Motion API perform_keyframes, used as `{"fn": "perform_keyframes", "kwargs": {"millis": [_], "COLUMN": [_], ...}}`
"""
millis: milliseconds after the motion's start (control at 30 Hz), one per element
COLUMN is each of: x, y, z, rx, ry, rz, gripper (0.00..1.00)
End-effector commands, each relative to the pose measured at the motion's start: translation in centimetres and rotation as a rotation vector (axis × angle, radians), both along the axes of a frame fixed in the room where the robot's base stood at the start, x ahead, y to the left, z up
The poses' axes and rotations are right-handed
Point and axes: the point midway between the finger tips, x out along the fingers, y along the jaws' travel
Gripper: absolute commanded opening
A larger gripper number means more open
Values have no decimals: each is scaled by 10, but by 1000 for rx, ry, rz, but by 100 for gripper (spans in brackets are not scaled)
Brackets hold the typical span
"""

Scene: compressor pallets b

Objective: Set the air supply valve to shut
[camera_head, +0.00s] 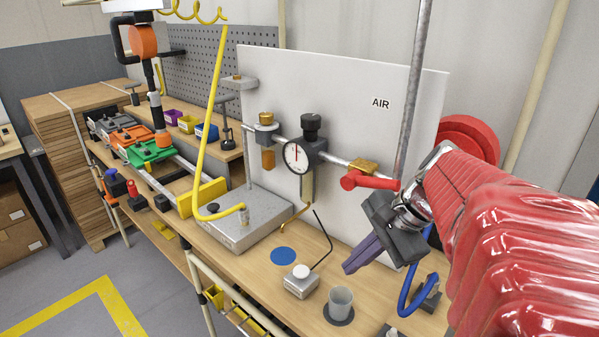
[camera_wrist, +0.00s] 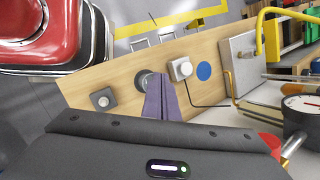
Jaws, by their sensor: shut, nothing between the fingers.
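The air supply valve is a brass body (camera_head: 362,166) with a red lever (camera_head: 370,181), on the metal pipe across the white board marked AIR. The lever lies roughly along the pipe, as far as I can tell; my arm is close to its right end. A bit of red, likely the lever, shows at the lower right of the wrist view (camera_wrist: 271,143). My gripper (camera_head: 350,267) has its purple fingers closed together and empty, pointing down and left below the lever, apart from it. The fingers also show in the wrist view (camera_wrist: 160,80), over the bench.
A round gauge (camera_head: 298,156) and a black-knobbed regulator (camera_head: 311,126) sit on the pipe left of the valve. Below stand a white-button box (camera_head: 301,282), a grey cup (camera_head: 340,301) and a blue hose (camera_head: 405,297). A vertical grey pipe (camera_head: 413,90) rises close behind my gripper.

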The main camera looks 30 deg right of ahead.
Motion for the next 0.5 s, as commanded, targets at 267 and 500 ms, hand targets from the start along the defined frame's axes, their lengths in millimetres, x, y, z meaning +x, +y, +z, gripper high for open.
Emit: {"fn": "perform_keyframes", "kwargs": {"millis": [267,500], "x": [-4,-11], "y": [35,81], "z": [-13,-13], "rx": [-322,-507], "ry": [-30,-111], "rz": [430,744], "gripper": [0,0]}}
